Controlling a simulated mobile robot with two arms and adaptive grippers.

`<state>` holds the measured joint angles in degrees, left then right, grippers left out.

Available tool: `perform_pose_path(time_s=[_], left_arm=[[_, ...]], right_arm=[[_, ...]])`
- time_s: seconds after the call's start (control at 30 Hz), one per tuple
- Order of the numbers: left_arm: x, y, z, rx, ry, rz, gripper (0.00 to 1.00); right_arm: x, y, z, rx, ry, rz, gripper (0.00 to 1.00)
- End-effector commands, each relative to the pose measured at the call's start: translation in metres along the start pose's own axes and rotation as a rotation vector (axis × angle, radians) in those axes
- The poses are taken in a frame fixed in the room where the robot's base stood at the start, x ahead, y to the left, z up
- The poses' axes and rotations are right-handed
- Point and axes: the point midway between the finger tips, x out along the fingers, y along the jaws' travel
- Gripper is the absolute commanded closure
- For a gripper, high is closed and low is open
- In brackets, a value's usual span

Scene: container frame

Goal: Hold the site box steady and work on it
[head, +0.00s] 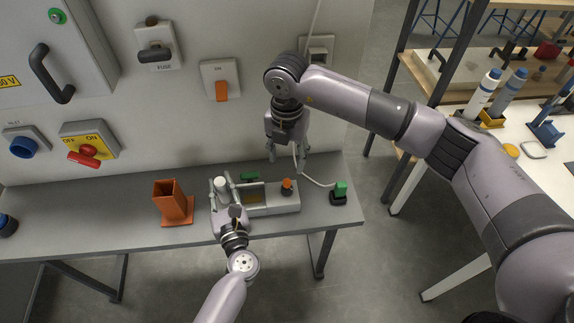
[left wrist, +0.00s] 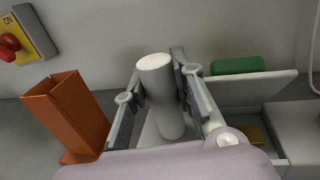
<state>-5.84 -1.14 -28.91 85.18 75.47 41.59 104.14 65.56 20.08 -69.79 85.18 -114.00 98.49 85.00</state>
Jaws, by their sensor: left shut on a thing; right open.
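The site box (head: 284,206) is a low light-grey box on the bench, with an orange knob (head: 287,184) on its right part. An open compartment on its left shows something yellow (left wrist: 255,134), and a grey panel (left wrist: 252,88) stands beside the compartment. My left gripper (head: 221,181) is shut around an upright white post (left wrist: 161,90) at the box's left end. Whether the post is part of the box is hidden by the gripper. My right gripper (head: 287,156) points down, open and empty, above and behind the box's right part.
An orange square holder (head: 172,203) stands left of the box. A green piece (head: 250,175) lies behind it. A green plug on a black base (head: 340,193) stands to the right, with a cable near my right gripper. The wall carries switches and a lever. Bare bench (head: 110,215) lies left.

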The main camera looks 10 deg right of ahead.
Motion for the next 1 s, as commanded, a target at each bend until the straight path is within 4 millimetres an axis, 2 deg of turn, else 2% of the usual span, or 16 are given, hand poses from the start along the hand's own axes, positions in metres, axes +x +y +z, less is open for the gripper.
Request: perform_pose_path(time_s=[0.43, 0.47, 0.8, 1.0], left_arm=[[0.0000, 0.0002, 0.0000, 0.000, 0.000, 0.000, 1.00], [0.0000, 0.0002, 0.0000, 0.000, 0.000, 0.000, 0.74], [-0.0001, -0.0002, 0.0000, 0.000, 0.000, -0.001, 0.53], [-0.0001, -0.0004, 0.0001, 0.000, 0.000, -0.001, 0.53]], right_arm=[[-0.0049, -0.0002, -0.0001, 0.000, 0.000, 0.000, 0.52], [-0.0048, -0.0002, -0.0001, 0.000, 0.000, 0.000, 0.52], [-0.0046, -0.0002, -0.0001, 0.000, 0.000, 0.000, 0.52], [-0.0046, -0.0001, -0.0001, -0.001, 0.000, 0.000, 0.52]])
